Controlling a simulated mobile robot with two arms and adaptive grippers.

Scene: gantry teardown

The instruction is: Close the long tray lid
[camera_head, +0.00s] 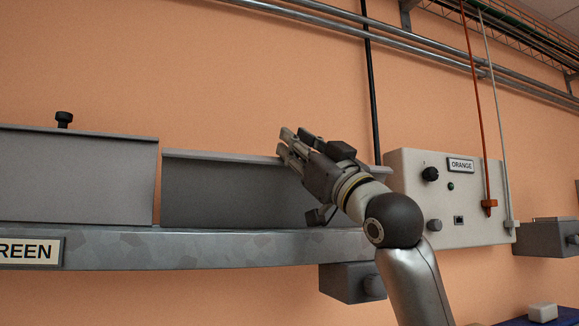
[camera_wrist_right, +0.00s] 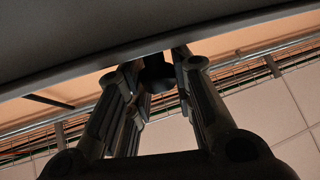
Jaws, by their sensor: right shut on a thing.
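A grey lid panel (camera_head: 235,192) stands raised along the metal tray (camera_head: 200,247) in the head view, with a folded lip along its top edge. My right gripper (camera_head: 287,146) reaches over that top edge and covers part of the panel. In the right wrist view the lid (camera_wrist_right: 70,40) fills the upper left, and the fingers of my right gripper (camera_wrist_right: 150,88) are shut around a dark knob (camera_wrist_right: 157,72) just beyond its edge. A second raised panel (camera_head: 75,178) stands to the left, with a black knob (camera_head: 64,118). My left gripper is not in view.
A light control box labelled ORANGE (camera_head: 447,200) is on the wall right of the lid, close to my right arm. Grey boxes (camera_head: 348,282) (camera_head: 545,238) sit below and farther right. A black vertical rod (camera_head: 371,90) and conduits (camera_head: 420,40) run above.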

